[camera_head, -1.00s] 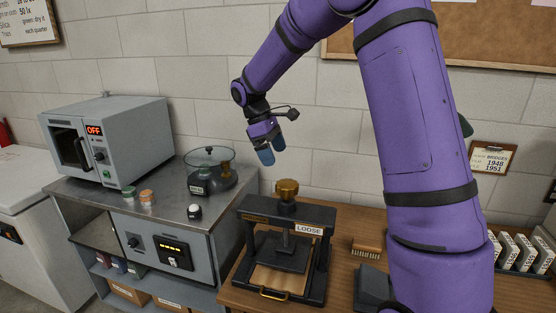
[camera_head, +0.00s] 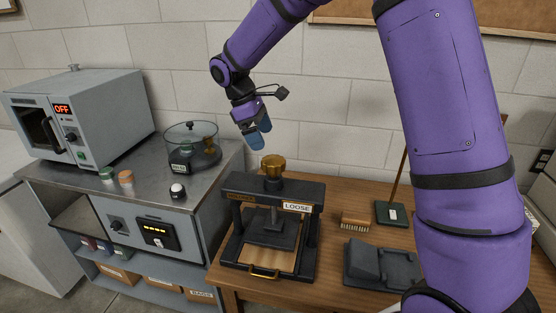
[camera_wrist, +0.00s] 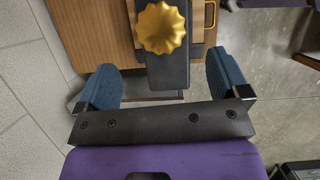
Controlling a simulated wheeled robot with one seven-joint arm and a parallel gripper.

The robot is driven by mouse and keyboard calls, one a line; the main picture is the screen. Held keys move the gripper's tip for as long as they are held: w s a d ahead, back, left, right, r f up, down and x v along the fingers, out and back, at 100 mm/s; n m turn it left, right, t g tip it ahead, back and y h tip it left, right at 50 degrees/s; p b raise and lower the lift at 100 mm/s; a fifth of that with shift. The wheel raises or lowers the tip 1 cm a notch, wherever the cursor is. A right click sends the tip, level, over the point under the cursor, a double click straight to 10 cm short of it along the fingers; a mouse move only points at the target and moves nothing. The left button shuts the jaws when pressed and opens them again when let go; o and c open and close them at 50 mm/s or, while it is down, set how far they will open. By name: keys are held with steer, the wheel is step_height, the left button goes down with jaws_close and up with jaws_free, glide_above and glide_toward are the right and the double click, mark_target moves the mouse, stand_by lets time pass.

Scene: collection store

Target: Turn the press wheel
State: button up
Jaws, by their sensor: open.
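The press wheel (camera_head: 273,165) is a brass, lobed knob on top of a dark press (camera_head: 262,189). The press stands on the wooden table, and a label on its crossbar reads LOOSE. In the wrist view the wheel (camera_wrist: 161,27) shows from above, beyond the fingertips and about midway between them. My gripper (camera_head: 259,139) has blue fingers and hangs above and slightly left of the wheel, apart from it. In the wrist view my gripper (camera_wrist: 165,80) is open with nothing between its fingers.
A brush (camera_head: 355,220) and a dark grey block (camera_head: 381,264) lie right of the press. A glass-lidded vessel (camera_head: 192,147) and a small oven (camera_head: 82,112) reading OFF stand on the metal bench at left. A brick wall rises behind.

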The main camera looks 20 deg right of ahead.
mark_target(273, 159)
steer(key=x, duration=0.8)
steer(key=shift+f, duration=0.45)
